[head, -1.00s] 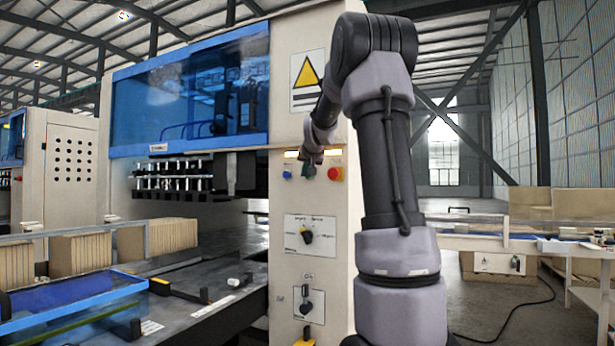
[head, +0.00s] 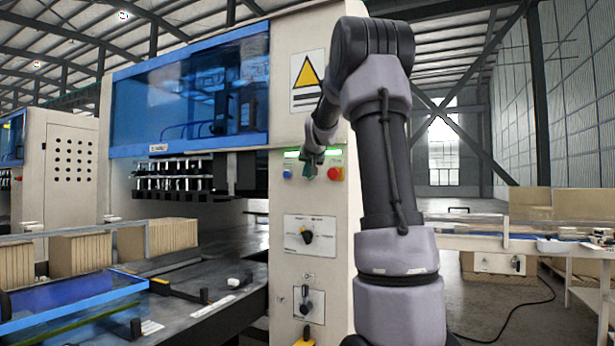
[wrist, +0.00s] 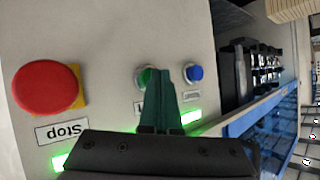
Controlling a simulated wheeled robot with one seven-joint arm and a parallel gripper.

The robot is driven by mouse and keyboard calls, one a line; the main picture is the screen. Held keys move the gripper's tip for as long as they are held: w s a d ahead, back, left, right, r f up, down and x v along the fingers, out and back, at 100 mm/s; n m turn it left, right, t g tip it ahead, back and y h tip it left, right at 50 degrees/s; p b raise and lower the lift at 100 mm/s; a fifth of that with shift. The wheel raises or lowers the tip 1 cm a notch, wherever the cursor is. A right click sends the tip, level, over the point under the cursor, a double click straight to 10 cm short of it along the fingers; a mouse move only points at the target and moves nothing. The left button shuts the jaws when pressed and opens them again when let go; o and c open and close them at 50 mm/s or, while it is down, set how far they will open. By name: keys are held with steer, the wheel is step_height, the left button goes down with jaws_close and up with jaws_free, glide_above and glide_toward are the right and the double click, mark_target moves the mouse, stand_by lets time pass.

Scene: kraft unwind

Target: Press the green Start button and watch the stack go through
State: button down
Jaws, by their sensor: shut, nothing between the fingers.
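The green Start button (wrist: 146,76) shows in the wrist view, partly hidden behind the dark green fingertips. My gripper (wrist: 160,78) is shut and empty, with its tips at the button; I cannot tell how far it is pressed in. In the head view my gripper (head: 309,171) is at the panel, between a blue button (head: 287,174) and the red Stop button (head: 335,174), covering most of the green one. A light strip (head: 291,155) above the buttons glows green. Kraft stacks (head: 81,254) stand on the machine's infeed at the left.
The machine panel (head: 327,262) also has a rotary selector (head: 307,236) and a lower switch (head: 305,301). In the wrist view the large red Stop button (wrist: 45,88) is left of my fingers and the blue button (wrist: 194,73) close on their right.

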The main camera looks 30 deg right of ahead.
steer(key=shift+s+a, duration=0.6)
steer(key=shift+a, duration=0.1)
steer(key=s+a, duration=0.1)
steer(key=a, duration=0.1)
steer(key=s+a, duration=0.2)
stand_by(0.5)
